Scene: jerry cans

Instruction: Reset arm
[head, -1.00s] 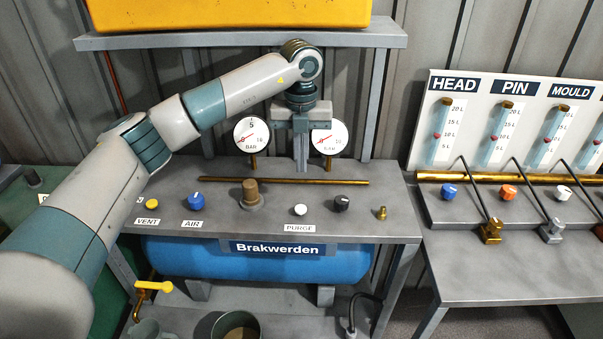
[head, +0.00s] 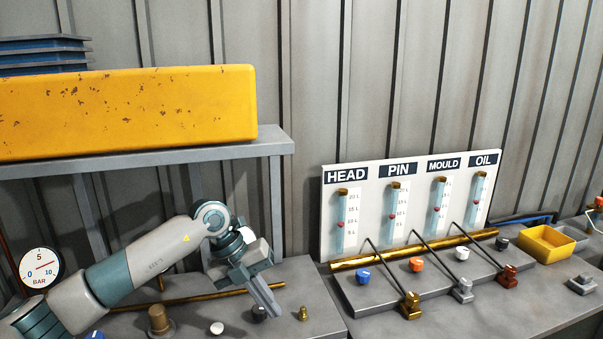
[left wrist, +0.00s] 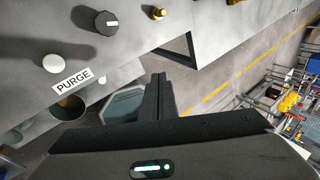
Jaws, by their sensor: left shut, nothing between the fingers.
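My left gripper (head: 268,300) is at the lower middle of the head view, above the right part of the grey workbench (head: 318,322). Its fingers are shut together, with nothing between them, and point down and to the right. In the left wrist view its closed fingers (left wrist: 158,97) stand out over the floor beside the bench. The black knob (left wrist: 107,24), white knob (left wrist: 55,63) and PURGE label (left wrist: 73,79) lie to the upper left of the fingers there. My right gripper is not in view.
A shelf (head: 275,142) with a yellow box (head: 130,105) is above my arm. A panel (head: 410,185) with HEAD, PIN, MOULD and OIL gauges stands to the right, with knobs and spouts in front. A yellow tray (head: 550,243) sits further right.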

